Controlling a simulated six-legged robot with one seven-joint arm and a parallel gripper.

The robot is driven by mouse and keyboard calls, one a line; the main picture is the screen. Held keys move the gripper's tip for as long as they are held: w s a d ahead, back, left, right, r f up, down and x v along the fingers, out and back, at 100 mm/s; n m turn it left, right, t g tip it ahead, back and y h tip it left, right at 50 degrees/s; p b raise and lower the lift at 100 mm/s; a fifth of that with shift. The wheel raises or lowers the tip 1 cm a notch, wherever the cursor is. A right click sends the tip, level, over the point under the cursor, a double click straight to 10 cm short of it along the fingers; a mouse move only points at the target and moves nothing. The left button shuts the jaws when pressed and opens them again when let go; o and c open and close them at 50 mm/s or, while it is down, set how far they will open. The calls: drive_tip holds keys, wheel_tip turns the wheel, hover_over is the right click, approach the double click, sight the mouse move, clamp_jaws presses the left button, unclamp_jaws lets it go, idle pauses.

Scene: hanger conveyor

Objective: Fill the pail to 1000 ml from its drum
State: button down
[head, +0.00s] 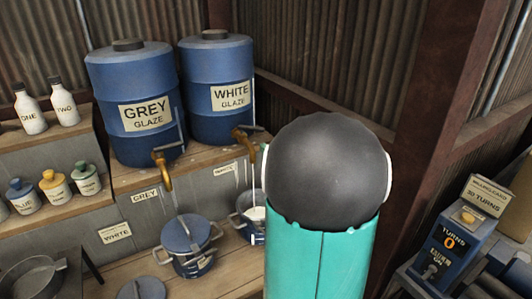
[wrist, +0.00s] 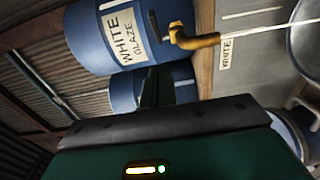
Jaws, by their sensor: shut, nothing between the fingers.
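The blue WHITE GLAZE drum (head: 217,85) stands on the upper shelf, with a brass tap (head: 243,134) at its lower front. Under it is an open pail (head: 247,228) with white glaze inside, partly hidden behind my arm; its fill mark cannot be read. Thin pale lines run from below the tap toward the pail; they look like a stream. The wrist view shows the WHITE drum (wrist: 100,35), its tap (wrist: 195,38) with a dark handle, and part of the pail (wrist: 308,38). My gripper (wrist: 150,88) is shut and empty, pointing toward the drums.
The GREY GLAZE drum (head: 133,100) stands left, with a lidded pail (head: 188,245) below its tap. A loose lid (head: 140,290) lies on the lower bench. Bottles and small jars stand at left.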

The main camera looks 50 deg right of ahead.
approach(253, 130)
drive_tip(key=w+a, duration=0.2)
drive_tip(key=w, duration=0.1)
drive_tip(key=w+d, duration=0.2)
drive_tip(key=d, duration=0.1)
drive_tip(key=shift+d, duration=0.3)
drive_tip(key=shift+w+d, duration=0.1)
drive_tip(key=shift+d, duration=0.1)
